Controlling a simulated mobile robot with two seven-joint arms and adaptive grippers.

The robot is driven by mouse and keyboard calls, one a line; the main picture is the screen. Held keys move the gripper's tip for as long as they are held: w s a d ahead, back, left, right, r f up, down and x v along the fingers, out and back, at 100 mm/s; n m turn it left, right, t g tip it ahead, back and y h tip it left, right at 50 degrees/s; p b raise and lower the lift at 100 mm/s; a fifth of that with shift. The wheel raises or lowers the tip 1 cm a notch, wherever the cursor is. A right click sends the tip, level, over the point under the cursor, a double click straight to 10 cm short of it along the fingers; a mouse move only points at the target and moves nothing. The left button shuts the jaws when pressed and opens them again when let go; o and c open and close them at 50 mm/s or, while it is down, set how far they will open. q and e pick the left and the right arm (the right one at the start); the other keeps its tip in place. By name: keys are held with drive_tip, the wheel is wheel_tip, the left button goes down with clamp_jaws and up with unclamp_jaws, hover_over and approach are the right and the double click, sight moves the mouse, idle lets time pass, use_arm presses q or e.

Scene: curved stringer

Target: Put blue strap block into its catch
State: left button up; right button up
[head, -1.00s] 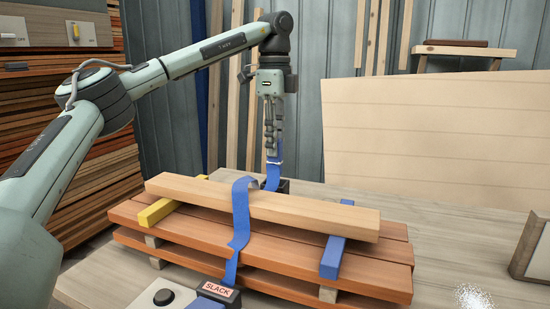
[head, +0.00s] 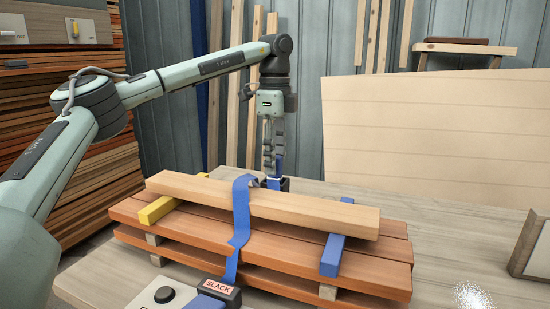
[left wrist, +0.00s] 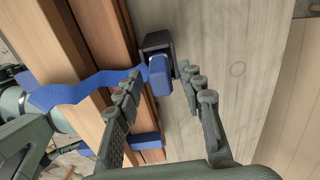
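The blue strap block (left wrist: 160,76) is at the mouth of a black catch (left wrist: 157,43) on the table behind the lumber stack. How deep it sits is unclear. The blue strap (left wrist: 80,90) runs from it over the stack; in the head view the strap (head: 241,215) drapes loosely over the top plank. My left gripper (left wrist: 163,82) is open, its fingers either side of the block with gaps between. In the head view my left gripper (head: 272,172) points straight down behind the stack, partly covering the block (head: 280,166). My right gripper is not in view.
The stack's top plank (head: 300,209) lies on a yellow bar (head: 156,211) and a blue bar (head: 332,256). A box marked SLACK (head: 217,287) and a black button (head: 163,297) stand in front.

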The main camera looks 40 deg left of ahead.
use_arm(q)
drive_tip(key=shift+r, duration=0.15)
wheel_tip(320, 180, up, 12)
idle(0.8)
drive_tip(key=shift+s, duration=0.1)
